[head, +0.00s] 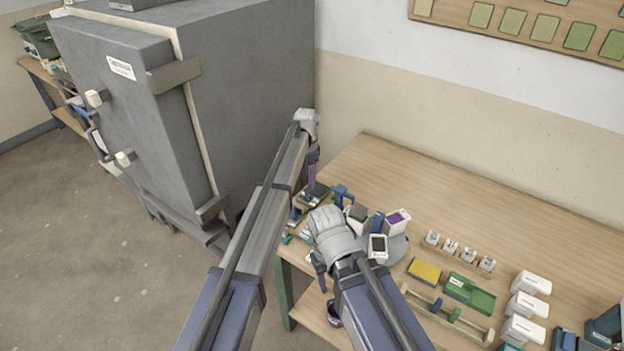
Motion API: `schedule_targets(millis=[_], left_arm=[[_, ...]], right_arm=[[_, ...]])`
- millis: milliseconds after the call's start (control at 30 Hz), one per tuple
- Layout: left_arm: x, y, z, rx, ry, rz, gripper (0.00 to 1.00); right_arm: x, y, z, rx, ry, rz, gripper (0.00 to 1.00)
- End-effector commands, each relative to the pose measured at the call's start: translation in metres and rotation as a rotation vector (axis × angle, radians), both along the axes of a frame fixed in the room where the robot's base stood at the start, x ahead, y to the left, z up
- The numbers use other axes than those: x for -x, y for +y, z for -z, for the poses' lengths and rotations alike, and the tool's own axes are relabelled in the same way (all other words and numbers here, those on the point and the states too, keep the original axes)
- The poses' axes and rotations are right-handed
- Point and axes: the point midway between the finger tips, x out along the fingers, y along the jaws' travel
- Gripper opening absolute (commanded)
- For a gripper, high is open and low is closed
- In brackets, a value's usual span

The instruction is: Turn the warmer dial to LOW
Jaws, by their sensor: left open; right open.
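I cannot make out the warmer or its dial for certain in the head view. My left gripper (313,184) is open and points down at the far left end of the wooden table, near a cluster of small dark and blue items (342,194). My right gripper (322,286) is open and points down by the table's left front edge, lower in the picture. My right wrist and forearm hide part of the table's left end. A grey round base (396,246) with small boxes around it stands just right of my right wrist.
A large grey kiln-like cabinet (255,90) stands left of the table (480,205). To the right on the table are a yellow block (425,271), a green tray (468,292), small white-topped pieces (450,246) and white boxes (530,283). The table's back strip is clear.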

Motion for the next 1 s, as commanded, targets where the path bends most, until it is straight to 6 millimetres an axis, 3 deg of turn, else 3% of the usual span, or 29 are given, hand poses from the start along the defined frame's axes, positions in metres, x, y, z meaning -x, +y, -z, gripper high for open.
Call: schedule_targets(millis=[367, 1000], left_arm=[[-0.004, 0.000, 0.007, 0.002, -0.001, 0.009, 0.65], [-0.003, 0.000, 0.076, 0.001, 0.000, 0.008, 0.65]], right_arm=[[0.000, 0.000, 0.007, 0.000, 0.000, 0.000, 0.50], [0.000, 0.000, 0.076, 0.000, 0.000, 0.000, 0.50]])
